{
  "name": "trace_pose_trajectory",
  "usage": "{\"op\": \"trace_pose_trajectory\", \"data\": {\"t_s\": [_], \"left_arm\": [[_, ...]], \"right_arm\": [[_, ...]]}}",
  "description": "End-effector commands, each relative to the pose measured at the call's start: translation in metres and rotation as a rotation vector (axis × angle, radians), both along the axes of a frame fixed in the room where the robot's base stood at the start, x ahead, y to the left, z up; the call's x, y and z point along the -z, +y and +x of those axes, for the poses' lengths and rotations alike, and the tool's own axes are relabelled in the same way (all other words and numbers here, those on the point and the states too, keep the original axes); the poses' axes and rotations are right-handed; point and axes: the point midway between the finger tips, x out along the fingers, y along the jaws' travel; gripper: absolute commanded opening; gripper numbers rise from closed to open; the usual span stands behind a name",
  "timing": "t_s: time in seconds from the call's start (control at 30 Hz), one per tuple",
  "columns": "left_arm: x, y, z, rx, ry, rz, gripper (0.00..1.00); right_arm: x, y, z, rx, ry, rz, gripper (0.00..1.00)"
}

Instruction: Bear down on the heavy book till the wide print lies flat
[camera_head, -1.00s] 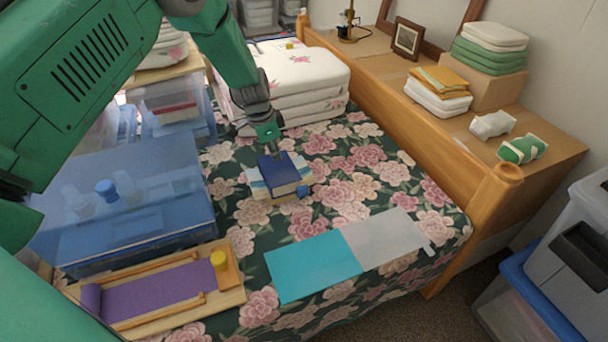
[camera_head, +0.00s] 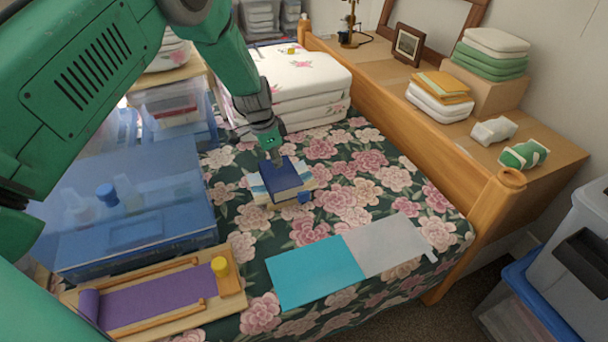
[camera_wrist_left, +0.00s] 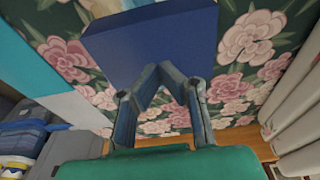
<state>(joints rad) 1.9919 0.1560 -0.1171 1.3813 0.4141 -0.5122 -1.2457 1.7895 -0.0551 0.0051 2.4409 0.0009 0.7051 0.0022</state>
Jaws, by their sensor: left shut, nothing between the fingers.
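I cannot tell how flat the print lies. My left gripper (camera_head: 277,161) is shut and empty, pointing down at the far part of the book's cover. Whether it touches is unclear. In the left wrist view the shut fingers (camera_wrist_left: 157,68) reach the edge of the blue book (camera_wrist_left: 150,40). My right gripper is out of view.
A turquoise and grey folded sheet (camera_head: 315,270) lies in front of the book. A wooden tray with a purple roll (camera_head: 150,300) and a clear blue bin (camera_head: 130,235) are at left. Folded bedding (camera_head: 300,80) stands behind. The wooden bed rail (camera_head: 400,120) runs along the right.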

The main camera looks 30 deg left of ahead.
Motion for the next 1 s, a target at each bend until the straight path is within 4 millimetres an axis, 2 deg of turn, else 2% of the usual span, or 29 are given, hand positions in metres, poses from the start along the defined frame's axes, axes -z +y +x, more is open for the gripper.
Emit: {"op": "trace_pose_trajectory", "data": {"t_s": [1.0], "left_arm": [[0.0070, -0.0010, 0.0001, 0.001, 0.000, 0.000, 0.00]], "right_arm": [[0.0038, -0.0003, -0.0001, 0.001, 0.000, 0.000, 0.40]]}}
